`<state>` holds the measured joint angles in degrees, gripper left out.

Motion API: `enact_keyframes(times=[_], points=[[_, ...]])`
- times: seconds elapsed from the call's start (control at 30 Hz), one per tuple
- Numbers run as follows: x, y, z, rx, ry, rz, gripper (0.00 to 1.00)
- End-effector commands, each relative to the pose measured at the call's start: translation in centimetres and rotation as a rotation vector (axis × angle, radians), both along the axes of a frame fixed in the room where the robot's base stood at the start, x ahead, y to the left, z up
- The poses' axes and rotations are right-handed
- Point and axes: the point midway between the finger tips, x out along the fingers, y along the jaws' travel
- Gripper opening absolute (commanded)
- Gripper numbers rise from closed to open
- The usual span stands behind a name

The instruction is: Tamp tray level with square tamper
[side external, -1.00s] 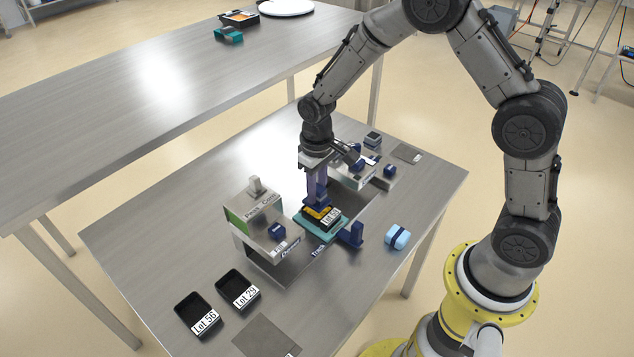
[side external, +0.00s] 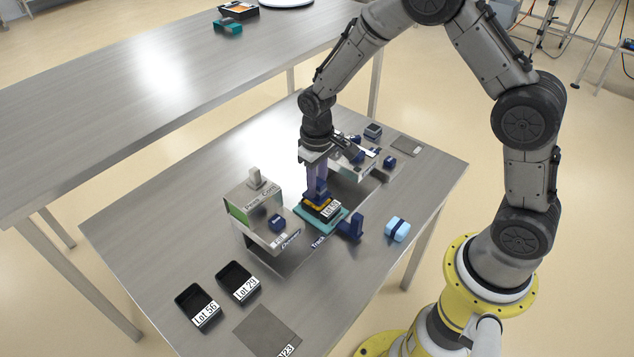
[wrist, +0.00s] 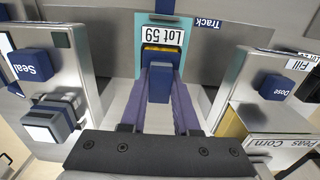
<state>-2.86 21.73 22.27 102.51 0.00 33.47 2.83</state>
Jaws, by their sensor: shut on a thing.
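The dark tray (side external: 328,209) with a white "Lot" label sits in a teal carrier (side external: 328,226) on the track between the two stations. Yellow contents show inside it; in the wrist view a thin strip of yellow (wrist: 162,48) shows beside the label. My gripper (side external: 317,186) points down over the tray, its purple fingers shut on the blue square tamper (side external: 318,197). In the wrist view the tamper's handle (wrist: 159,86) stands between the fingers. The tamper is low at the tray, against or just above the yellow contents; its underside is hidden.
The fill station (side external: 250,215) with a Peas/Corn hopper and Dose block stands left of the tray. The sealing station (side external: 366,172) stands right, behind. Two empty black trays (side external: 198,304) lie front left. A light-blue block (side external: 397,229) lies at right. The table's left side is clear.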

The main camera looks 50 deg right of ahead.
Motion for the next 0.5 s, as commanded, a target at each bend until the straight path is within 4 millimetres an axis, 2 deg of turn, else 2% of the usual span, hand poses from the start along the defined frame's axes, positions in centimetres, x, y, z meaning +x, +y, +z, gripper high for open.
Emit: enact_keyframes(times=[0.5], points=[[0.02,0.0,-0.57,0.0,0.0,0.0,0.0]])
